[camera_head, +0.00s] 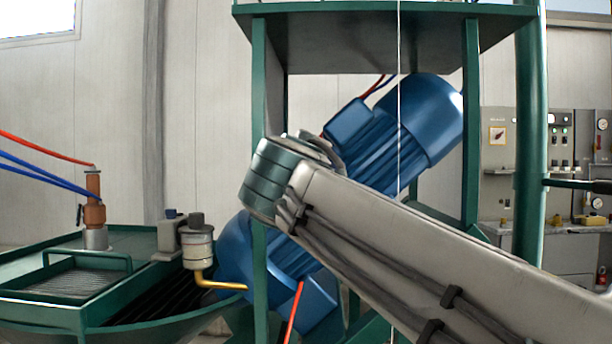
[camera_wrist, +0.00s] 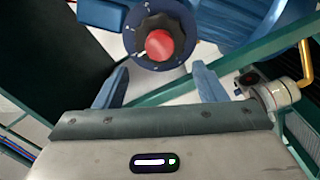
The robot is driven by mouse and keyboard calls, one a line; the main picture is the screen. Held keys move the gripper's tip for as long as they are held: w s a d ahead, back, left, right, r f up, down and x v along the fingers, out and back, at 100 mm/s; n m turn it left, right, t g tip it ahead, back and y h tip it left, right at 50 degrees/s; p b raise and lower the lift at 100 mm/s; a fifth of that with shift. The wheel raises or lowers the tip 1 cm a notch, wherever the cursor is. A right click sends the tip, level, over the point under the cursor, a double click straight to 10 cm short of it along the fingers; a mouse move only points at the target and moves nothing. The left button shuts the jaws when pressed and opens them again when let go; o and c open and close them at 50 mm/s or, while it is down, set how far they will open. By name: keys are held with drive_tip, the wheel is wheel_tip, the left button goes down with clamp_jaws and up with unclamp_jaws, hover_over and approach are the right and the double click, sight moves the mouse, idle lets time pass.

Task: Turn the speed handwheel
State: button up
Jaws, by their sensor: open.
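The speed handwheel (camera_wrist: 138,30) is a dark knurled knob with a red centre cap, set on a dark blue dial with white marks. It shows at the top of the wrist view, just beyond the fingertips. My gripper (camera_wrist: 161,68) is open, with its two blue fingers apart and nothing between them. The handwheel lies ahead of the gap between the fingers and appears clear of both. In the head view I cannot make out the handwheel or my gripper; my arm crosses in front of the blue motor (camera_head: 380,145).
Green frame posts (camera_head: 471,120) stand on both sides of the motor. A small cylindrical pot (camera_head: 198,248) with a brass pipe sits at left, beside a green tank (camera_head: 120,240). A grey control panel (camera_head: 560,150) is at the back right. A thin white cord hangs down mid-picture.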

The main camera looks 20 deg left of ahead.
drive_tip(key=v, duration=0.4)
drive_tip(key=shift+s, duration=0.15)
drive_tip(key=shift+d, duration=0.1)
drive_tip(key=w+d+f+m+g+h+p, duration=0.25)
drive_tip(key=d+f+p, duration=0.35)
drive_tip(key=d, duration=0.3)
drive_tip(key=w+d+f+m+g+h+p, duration=0.1)
drive_tip(key=d+f+m+g+h+p, duration=0.35)
drive_tip(key=d, duration=0.45)
drive_tip(key=s+d+f+m+g+y+p, duration=0.2)
drive_tip(key=s+d+f+m+g+p, duration=0.5)
drive_tip(key=s+d+f+p, duration=0.5)
drive_tip(key=s+f+m+p, duration=0.1)
drive_tip(key=s, duration=0.3)
drive_tip(key=shift+s+d+f+m+g+y, duration=0.15)
drive_tip(key=shift+d+m+g+y, duration=0.15)
drive_tip(key=shift+d+m, duration=0.1)
drive_tip(key=shift+a, duration=0.1)
